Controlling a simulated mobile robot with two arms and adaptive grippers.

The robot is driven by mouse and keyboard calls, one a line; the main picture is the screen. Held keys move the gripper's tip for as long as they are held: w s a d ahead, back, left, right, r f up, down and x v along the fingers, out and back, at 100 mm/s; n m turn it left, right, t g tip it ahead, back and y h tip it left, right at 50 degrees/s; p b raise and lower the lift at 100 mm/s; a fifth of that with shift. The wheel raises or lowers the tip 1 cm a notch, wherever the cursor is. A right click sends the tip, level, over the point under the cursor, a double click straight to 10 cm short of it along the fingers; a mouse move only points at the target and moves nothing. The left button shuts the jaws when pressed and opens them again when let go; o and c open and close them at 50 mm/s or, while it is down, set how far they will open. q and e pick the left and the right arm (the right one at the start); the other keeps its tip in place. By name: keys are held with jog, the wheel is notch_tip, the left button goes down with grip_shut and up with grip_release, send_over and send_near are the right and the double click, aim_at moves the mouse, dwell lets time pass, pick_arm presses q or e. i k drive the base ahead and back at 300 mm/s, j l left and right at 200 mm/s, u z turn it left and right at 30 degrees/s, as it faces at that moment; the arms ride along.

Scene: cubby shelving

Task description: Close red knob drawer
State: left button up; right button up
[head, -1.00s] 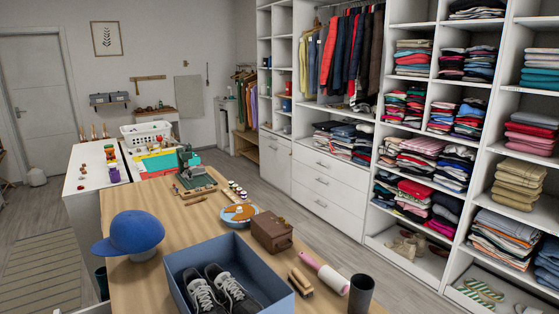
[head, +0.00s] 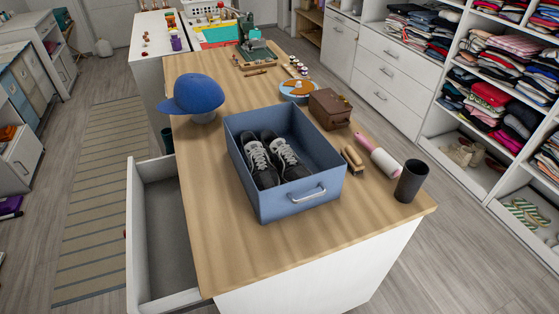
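An open white drawer (head: 167,230) sticks out from the left side of the wood-topped island (head: 225,222). Its grey floor is bare where I can see it. A small dark reddish spot (head: 126,235) shows on the outer left edge of the drawer, perhaps its knob; it is too small to be sure of its colour. Neither of my grippers is in view.
On the island stand a blue bin (head: 300,205) holding black shoes, a blue cap (head: 194,97), a brown box (head: 329,108), a lint roller (head: 380,160) and a dark cup (head: 411,181). Floor with a striped rug (head: 95,200) lies clear left of the drawer. Shelving stands right.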

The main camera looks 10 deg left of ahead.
aim_at(161, 274)
jog(key=k+j+u, duration=0.1)
jog(key=j+u, duration=0.2)
jog(key=j, duration=0.65)
jog(key=j+u, duration=0.35)
jog(key=j, duration=0.6)
jog(key=k, duration=0.05)
